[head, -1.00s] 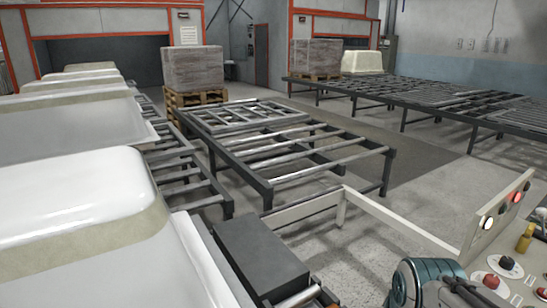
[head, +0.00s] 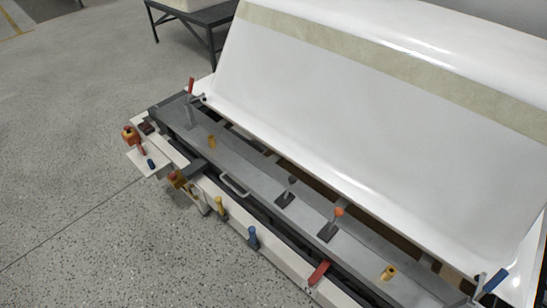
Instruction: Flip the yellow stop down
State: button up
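Several yellow parts show on the long fixture in front of a white bathtub shell (head: 390,110). A small yellow lever-like piece (head: 220,207) stands upright on the white front rail (head: 275,262). A short yellow cylinder (head: 212,141) stands on the grey top plate (head: 255,183) at its far left end. Another yellow cylinder (head: 388,273) stands near the right end of that plate. I cannot tell which of these is the yellow stop. My gripper is not in view.
A blue lever (head: 252,237) and a red handle (head: 318,274) sit along the front rail. Black and orange knobbed levers (head: 337,213) rise from the plate. A side box (head: 150,160) juts out left. The concrete floor (head: 120,240) in front is clear.

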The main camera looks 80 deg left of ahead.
aim_at(218, 199)
jog(key=z, duration=1.15)
jog(key=i, duration=0.8)
jog(key=u, duration=4.85)
jog(key=i, duration=0.6)
jog(key=u, duration=0.7)
jog(key=i, duration=0.75)
jog(key=u, duration=0.3)
